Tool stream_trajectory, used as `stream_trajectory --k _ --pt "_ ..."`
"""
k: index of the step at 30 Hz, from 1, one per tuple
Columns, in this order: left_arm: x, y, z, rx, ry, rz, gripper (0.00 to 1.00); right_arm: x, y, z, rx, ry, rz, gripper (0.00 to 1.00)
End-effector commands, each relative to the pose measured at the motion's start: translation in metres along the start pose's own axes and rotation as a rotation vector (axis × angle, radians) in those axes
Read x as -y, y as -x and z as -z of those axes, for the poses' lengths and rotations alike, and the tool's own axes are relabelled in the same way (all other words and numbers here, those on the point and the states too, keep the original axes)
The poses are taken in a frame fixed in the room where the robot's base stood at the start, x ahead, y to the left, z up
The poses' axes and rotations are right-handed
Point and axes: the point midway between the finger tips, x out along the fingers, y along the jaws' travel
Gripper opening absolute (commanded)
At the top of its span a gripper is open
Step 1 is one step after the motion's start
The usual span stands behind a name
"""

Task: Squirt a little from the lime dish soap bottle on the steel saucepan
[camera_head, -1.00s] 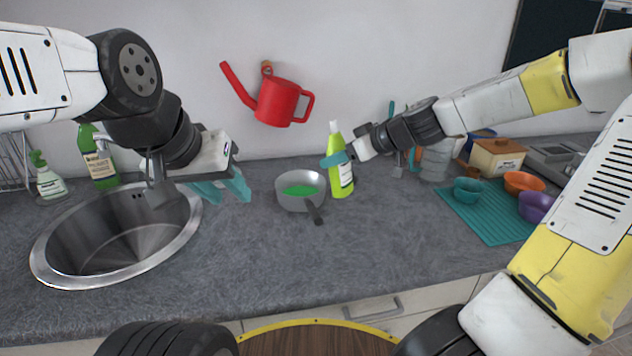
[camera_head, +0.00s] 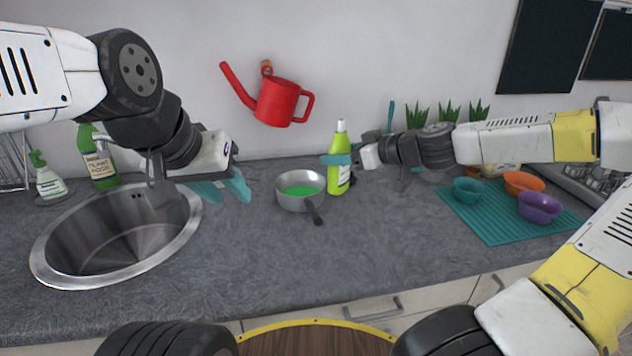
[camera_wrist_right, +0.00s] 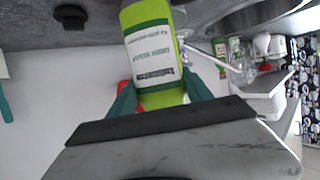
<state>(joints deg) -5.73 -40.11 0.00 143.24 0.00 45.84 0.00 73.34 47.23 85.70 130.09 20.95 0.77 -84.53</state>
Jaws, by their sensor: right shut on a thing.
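The lime dish soap bottle (camera_head: 340,176) stands about upright just right of the saucepan in the head view. My right gripper (camera_head: 338,160) is shut on it; its label (camera_wrist_right: 153,50) shows between the teal fingers in the right wrist view. I cannot tell whether its base touches the counter. The steel saucepan (camera_head: 288,203) is on the counter, its dark handle pointing toward me. Green liquid (camera_head: 300,190) shows inside it. My left gripper (camera_head: 222,190) is open and empty, between the sink and the saucepan.
The round sink (camera_head: 60,283) is at the left, with two green bottles (camera_head: 99,170) behind it. A red watering can (camera_head: 278,103) is at the wall. A teal mat (camera_head: 487,228) at the right bears several bowls. The counter in front of the saucepan is clear.

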Motion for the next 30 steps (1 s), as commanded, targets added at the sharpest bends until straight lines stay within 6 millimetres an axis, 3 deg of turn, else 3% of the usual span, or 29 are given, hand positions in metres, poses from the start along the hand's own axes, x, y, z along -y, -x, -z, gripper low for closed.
stream_trajectory --k 16,30 --pt "0.000 0.000 0.000 0.000 0.000 0.000 0.36 -0.002 0.050 0.054 0.000 0.002 -0.005 0.00" --pt "0.000 0.000 0.000 0.000 0.000 0.000 0.36 0.000 0.055 0.060 0.001 0.001 -0.001 0.00"
